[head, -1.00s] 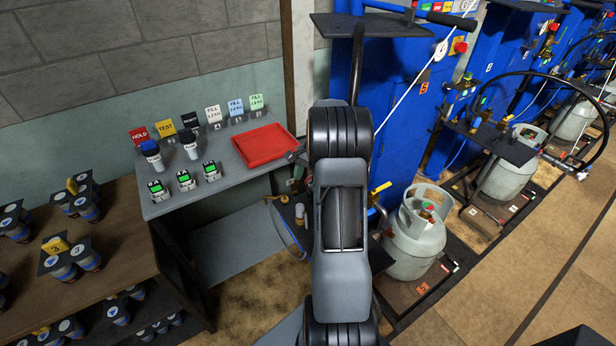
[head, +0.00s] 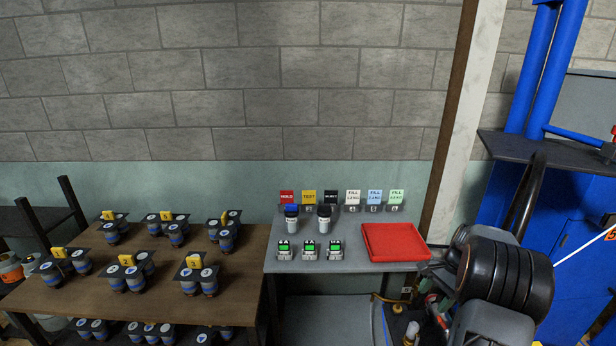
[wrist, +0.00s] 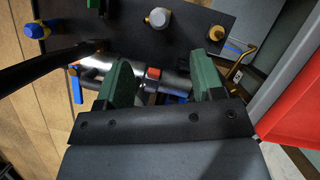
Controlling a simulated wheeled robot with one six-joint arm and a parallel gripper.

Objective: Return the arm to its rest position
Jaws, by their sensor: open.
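In the wrist view, my gripper (wrist: 163,78) has its two green-padded fingers spread apart with nothing held between them. Behind the gap lies a silver cylindrical fitting (wrist: 158,77) with a red mark; I cannot tell how far below the fingers it is. In the head view, my arm (head: 505,275) shows as thick dark ribbed joints at the lower right, in front of the blue scale area.
A grey bench (head: 377,267) holds a red tray (head: 392,241), several sign cards, two dark-capped containers and three green-screen devices. A brown table (head: 60,300) at left carries several grouped canisters. A dark plate (wrist: 110,25) with brass and blue fittings lies near my gripper.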

